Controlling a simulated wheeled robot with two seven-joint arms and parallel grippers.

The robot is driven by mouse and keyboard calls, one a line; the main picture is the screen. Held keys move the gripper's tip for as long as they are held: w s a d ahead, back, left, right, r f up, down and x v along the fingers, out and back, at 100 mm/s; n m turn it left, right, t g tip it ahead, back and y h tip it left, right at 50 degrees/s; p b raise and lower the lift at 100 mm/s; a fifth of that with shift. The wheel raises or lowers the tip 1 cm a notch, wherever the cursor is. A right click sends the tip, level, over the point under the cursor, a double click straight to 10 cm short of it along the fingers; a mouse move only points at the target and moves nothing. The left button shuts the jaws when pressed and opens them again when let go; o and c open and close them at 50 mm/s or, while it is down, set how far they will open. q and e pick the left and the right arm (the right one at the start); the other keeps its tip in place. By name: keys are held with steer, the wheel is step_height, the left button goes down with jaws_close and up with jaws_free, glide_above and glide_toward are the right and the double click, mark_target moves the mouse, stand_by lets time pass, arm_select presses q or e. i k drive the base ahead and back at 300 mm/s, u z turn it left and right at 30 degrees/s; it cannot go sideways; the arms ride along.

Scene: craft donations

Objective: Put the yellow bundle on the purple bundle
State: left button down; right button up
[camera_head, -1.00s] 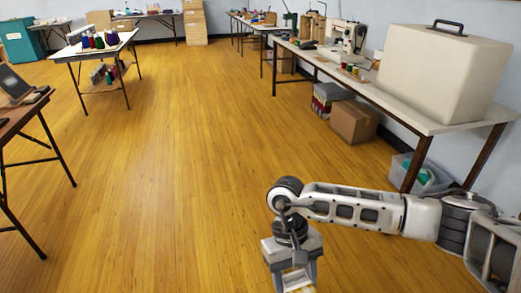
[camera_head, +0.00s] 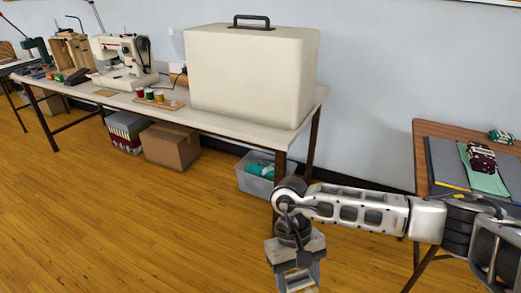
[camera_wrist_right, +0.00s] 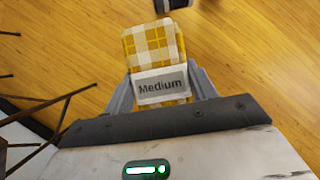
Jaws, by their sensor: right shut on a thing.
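The yellow bundle (camera_wrist_right: 157,48), a yellow and white checked cloth with a label reading "Medium", is in the right wrist view. My right gripper (camera_wrist_right: 160,88) is shut on it, with one finger at each side. In the head view my right gripper (camera_head: 297,283) hangs over the floor at the bottom edge, and the bundle is barely visible there. A dark purple patterned bundle (camera_head: 481,157) lies on a green cloth on the brown table at the far right. My right gripper is well left of it. My left gripper is not in view.
The brown table (camera_head: 428,130) also holds a teal patterned bundle (camera_head: 501,136) and a grey mat (camera_head: 443,165). A white table (camera_head: 228,124) with a big cream case (camera_head: 250,75) and sewing machine (camera_head: 124,60) stands along the wall. The floor at left is clear.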

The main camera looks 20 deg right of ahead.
mark_target(484, 151)
steer(key=z, duration=1.05)
steer(key=i, duration=0.9)
steer(key=z, duration=0.6)
